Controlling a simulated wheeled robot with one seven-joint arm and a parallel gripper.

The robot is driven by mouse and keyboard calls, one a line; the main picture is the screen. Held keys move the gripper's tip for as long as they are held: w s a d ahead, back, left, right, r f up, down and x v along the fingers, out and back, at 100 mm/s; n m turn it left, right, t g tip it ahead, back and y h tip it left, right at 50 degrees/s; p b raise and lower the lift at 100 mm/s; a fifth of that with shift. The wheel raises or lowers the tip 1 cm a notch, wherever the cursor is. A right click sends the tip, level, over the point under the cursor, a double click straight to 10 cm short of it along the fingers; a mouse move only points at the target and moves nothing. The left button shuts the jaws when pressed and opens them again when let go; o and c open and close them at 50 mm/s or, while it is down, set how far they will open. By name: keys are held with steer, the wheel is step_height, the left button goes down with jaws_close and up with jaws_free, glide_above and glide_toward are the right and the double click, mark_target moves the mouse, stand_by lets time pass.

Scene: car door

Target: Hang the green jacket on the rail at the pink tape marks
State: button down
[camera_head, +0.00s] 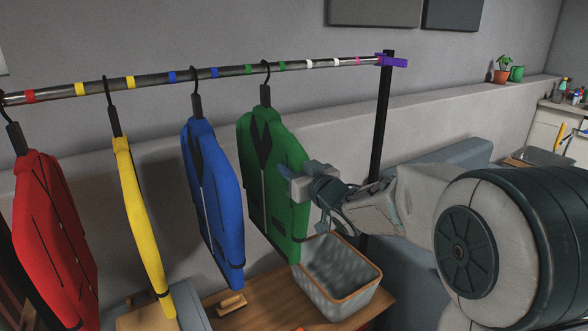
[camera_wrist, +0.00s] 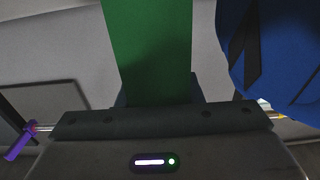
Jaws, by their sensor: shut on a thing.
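The green jacket (camera_head: 272,185) hangs on a dark hanger, whose hook (camera_head: 265,70) is on the rail (camera_head: 225,72) between two green tape marks. A pink tape mark (camera_head: 359,61) is farther right, near the purple rail end (camera_head: 393,61); a second pink mark is not clear. My gripper (camera_head: 294,180) is at the jacket's right edge, below the shoulder, shut on it. In the wrist view, the green jacket (camera_wrist: 150,45) runs up from between the fingers (camera_wrist: 157,95), whose contact is partly hidden.
The blue jacket (camera_head: 213,185) hangs just left of the green one, followed by the yellow (camera_head: 140,215) and red (camera_head: 55,220) jackets. A grey basket (camera_head: 338,283) stands below right on a wooden table (camera_head: 262,300). The rail is free between the green jacket and the black post (camera_head: 383,140).

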steer(key=c, duration=0.9)
jaws_free()
steer(key=shift+r, duration=0.1)
steer(key=shift+s+d, duration=0.1)
steer(key=v, duration=1.3)
steer(key=s+d+f+m+g+h, duration=0.45)
steer(key=d+f+m+h, duration=0.2)
steer(key=d+h, duration=0.5)
steer(key=s+f+g, duration=0.2)
steer(key=s, duration=0.3)
steer(key=s+a+f+g+y+p, duration=0.1)
steer(key=s+f+g, duration=0.1)
steer(key=s, duration=0.4)
steer(key=s+f+g, duration=0.2)
steer(key=s+g, duration=0.1)
steer(key=s, duration=0.3)
steer(key=shift+a+f+m+g+y+p, duration=0.25)
steer(key=shift+a+g+p, duration=0.1)
steer(key=shift+a, duration=0.05)
